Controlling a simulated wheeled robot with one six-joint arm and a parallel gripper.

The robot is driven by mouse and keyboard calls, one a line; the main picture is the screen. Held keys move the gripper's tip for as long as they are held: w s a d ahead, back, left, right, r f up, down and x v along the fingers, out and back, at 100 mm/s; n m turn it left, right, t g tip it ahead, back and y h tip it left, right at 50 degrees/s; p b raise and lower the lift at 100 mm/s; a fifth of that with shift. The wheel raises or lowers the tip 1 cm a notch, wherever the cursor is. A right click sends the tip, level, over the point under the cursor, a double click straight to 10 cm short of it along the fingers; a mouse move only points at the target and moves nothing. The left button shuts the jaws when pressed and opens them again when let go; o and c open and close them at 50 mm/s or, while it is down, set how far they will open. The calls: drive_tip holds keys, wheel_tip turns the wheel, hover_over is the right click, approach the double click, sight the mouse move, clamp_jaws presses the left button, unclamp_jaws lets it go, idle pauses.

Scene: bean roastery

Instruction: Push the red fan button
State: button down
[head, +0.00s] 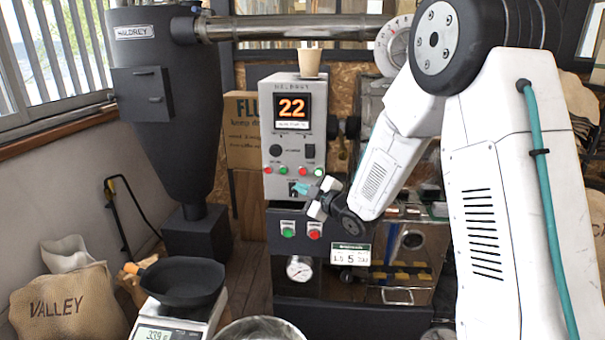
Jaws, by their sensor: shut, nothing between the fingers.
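A grey control panel (293,92) with a display reading 22 stands at the middle. Below, on the dark front, are a larger green button (288,232) and a larger red button (314,234). The labels are too small to read, so I cannot tell which red one is the fan's. My gripper (301,187) is shut and empty, its teal fingertips just below the panel's small buttons; contact cannot be told.
A paper cup (309,62) stands on top of the panel. A dark pan (182,282) sits on a scale (172,328) at the lower left. A pressure gauge (299,268) and a card (350,254) are below the buttons. A dark cyclone (160,100) stands left.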

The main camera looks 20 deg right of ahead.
sight(305, 179)
drive_tip(key=w+d, duration=0.2)
drive_tip(key=w, duration=0.4)
drive_tip(key=shift+w+d, duration=0.15)
drive_tip(key=shift+d, duration=0.15)
idle(1.8)
drive_tip(key=shift+w+d, duration=0.15)
drive_tip(key=shift+w, duration=0.25)
drive_tip(key=shift+w+d, duration=0.15)
drive_tip(key=shift+w, duration=0.2)
idle(0.5)
idle(0.4)
drive_tip(key=shift+s+a, duration=0.3)
drive_tip(key=shift+s, duration=0.45)
drive_tip(key=shift+s, duration=0.1)
drive_tip(key=s, duration=0.1)
drive_tip(key=s+a, duration=0.1)
drive_tip(key=s, duration=0.1)
drive_tip(key=s+a, duration=0.1)
drive_tip(key=shift+s, duration=0.25)
